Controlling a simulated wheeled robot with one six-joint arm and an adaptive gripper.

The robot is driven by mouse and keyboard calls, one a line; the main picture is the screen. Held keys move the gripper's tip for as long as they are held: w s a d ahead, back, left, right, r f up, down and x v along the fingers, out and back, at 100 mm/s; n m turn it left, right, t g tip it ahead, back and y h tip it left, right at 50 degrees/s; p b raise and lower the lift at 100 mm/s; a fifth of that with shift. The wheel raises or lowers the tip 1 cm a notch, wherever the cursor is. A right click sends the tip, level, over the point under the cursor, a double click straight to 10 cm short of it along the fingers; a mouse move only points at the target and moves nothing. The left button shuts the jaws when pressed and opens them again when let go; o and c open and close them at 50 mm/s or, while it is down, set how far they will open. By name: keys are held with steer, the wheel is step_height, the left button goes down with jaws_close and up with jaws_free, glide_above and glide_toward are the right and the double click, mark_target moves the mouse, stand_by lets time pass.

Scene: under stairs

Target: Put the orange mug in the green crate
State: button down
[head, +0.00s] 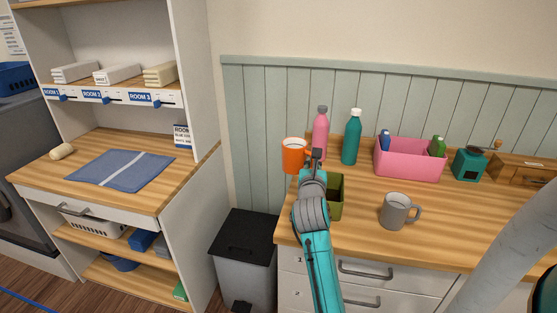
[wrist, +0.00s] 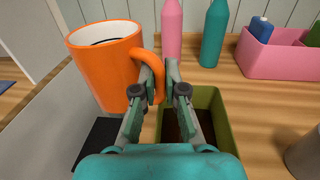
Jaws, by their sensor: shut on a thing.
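The orange mug (head: 294,154) is held upright by its handle in my gripper (head: 316,157). In the wrist view the mug (wrist: 104,65) is at the upper left, and my gripper (wrist: 166,75) is shut on its handle. The mug appears raised, left of the crate's near end. The green crate (head: 337,190) stands on the wooden counter, mostly hidden behind my arm in the head view. In the wrist view the green crate (wrist: 222,125) lies below and just right of the fingers; its visible inside is dark.
A pink bottle (head: 320,133) and a teal bottle (head: 352,137) stand behind the crate. A pink bin (head: 408,162) with bottles is to the right. A grey mug (head: 396,210) stands right of the crate. A grey trash bin (head: 243,262) stands on the floor left of the counter.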

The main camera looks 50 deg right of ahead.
steer(key=w+a+f+n+t+y, duration=0.2)
steer(key=w+a+f, duration=0.65)
steer(key=a, duration=0.35)
steer(key=w+a+f+n+t+y, duration=0.1)
steer(key=a+f+n+t+y, duration=0.1)
steer(key=a+f, duration=0.4)
steer(key=w+a+f+n+t+y, duration=0.2)
steer(key=a+f, duration=0.4)
steer(key=a, duration=1)
steer(key=w+a+f+n+t+y, duration=0.2)
steer(key=a+f+y, duration=0.2)
steer(key=a, duration=0.7)
step_height(320, 180, down, 3)
steer(key=shift+r+n, duration=0.15)
steer(key=shift+n, duration=0.15)
steer(key=shift+d, duration=0.1)
